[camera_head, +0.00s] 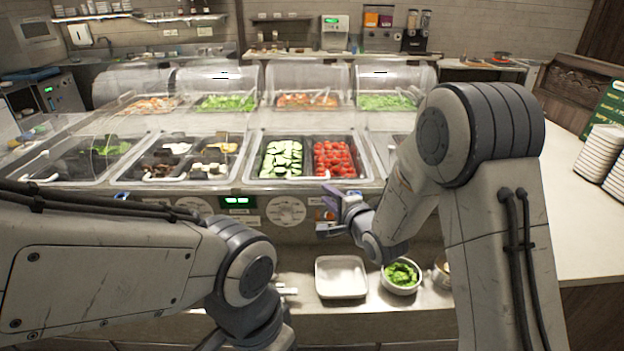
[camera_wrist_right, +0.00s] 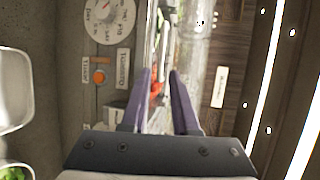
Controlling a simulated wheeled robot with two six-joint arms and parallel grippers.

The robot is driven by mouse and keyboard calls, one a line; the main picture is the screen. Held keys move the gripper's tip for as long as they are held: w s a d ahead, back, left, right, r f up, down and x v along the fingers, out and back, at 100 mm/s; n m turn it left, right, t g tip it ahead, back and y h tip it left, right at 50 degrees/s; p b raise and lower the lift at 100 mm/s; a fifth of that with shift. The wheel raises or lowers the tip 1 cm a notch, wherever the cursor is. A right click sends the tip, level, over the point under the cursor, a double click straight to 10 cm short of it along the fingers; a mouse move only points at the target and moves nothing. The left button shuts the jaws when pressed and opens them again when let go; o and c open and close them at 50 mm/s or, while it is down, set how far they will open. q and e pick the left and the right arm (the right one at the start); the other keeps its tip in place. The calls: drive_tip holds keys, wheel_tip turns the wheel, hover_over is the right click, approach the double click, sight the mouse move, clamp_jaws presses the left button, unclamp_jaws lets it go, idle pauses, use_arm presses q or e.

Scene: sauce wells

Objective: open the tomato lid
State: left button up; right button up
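The tomatoes (camera_head: 333,157) are red pieces in the right half of a front well, beside sliced cucumber (camera_head: 282,158). A clear lid over them is hard to make out, so I cannot tell how it stands. My right gripper (camera_head: 326,212) is in front of the counter face, below the tomato well, with its purple fingers apart and nothing visible between them. In the right wrist view the open fingers (camera_wrist_right: 160,78) point toward the counter edge, with a bit of red tomato (camera_wrist_right: 156,89) seen beyond the gap. My left gripper is out of view below its arm.
A white tray (camera_head: 341,292) and a bowl of greens (camera_head: 401,287) stand on the lower shelf. Stacked plates (camera_head: 600,155) are right.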

sight(310, 180)
drive_tip(key=p+x, duration=0.3)
drive_tip(key=x, duration=0.7)
drive_tip(key=shift+w+a+r, duration=0.1)
drive_tip(key=shift+w, duration=0.15)
drive_tip(key=shift+c, duration=0.2)
clamp_jaws()
idle(0.9)
